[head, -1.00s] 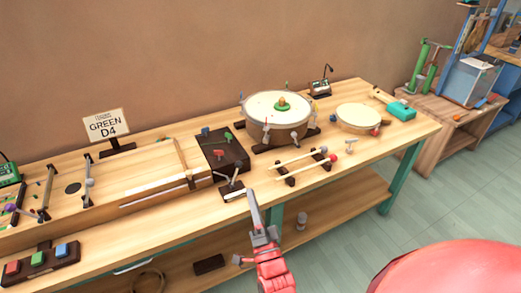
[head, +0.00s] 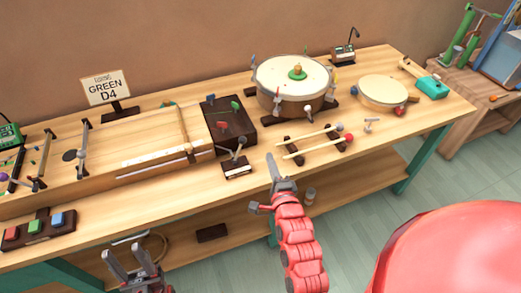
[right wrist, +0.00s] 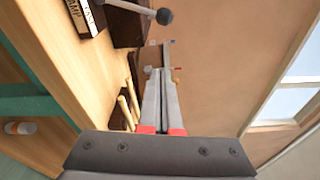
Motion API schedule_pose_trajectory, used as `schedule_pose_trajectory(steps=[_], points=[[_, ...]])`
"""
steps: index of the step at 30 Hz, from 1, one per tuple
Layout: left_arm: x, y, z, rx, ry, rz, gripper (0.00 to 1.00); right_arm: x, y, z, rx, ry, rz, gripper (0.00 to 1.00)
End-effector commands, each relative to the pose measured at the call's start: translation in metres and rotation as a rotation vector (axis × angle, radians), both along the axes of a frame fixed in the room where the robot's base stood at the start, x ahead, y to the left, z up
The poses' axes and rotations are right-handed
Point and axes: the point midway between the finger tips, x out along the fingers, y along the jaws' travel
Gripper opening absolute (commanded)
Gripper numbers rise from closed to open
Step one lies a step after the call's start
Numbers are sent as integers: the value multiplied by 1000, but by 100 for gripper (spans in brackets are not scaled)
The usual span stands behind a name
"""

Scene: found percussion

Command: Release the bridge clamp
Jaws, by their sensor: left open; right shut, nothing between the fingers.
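The bridge clamp (head: 237,168) is a small dark block with a white label and a grey lever, in front of a dark box right of the long string board (head: 110,175). In the right wrist view its label (right wrist: 86,12) is partly cut off and the lever's round grey knob (right wrist: 163,16) shows at the top. My right gripper (head: 273,162) is shut and empty, to the right of the clamp and apart from it in the head view. My left gripper (head: 130,258) is open and empty at the bottom, in front of the table.
Two mallets (head: 308,142) lie on dark rests just right of my right gripper. A dark box (head: 230,123) with coloured levers and a drum (head: 290,95) stand behind. A block with red, green and blue buttons (head: 36,229) is at the front left.

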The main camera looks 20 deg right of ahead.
Motion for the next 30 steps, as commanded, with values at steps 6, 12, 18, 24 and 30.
schedule_pose_trajectory(steps=[6, 12, 18, 24, 30], points=[[0, 0, 10, 0, 0, 0, 50, 35, -4, 3, -4, -1, 1, 0], [0, 0, 19, 0, 0, 0, 50, 77, -9, 2, -3, 0, 0, 0], [0, 0, 29, 0, 0, 0, 50, 90, 7, 2, 1, 4, 3, 0], [0, 0, 34, 0, 0, 0, 50, 85, 25, 4, 0, 2, 0, 0], [0, 0, 35, 0, 0, 0, 50, 84, 29, 4, -1, 0, 0, 0]])
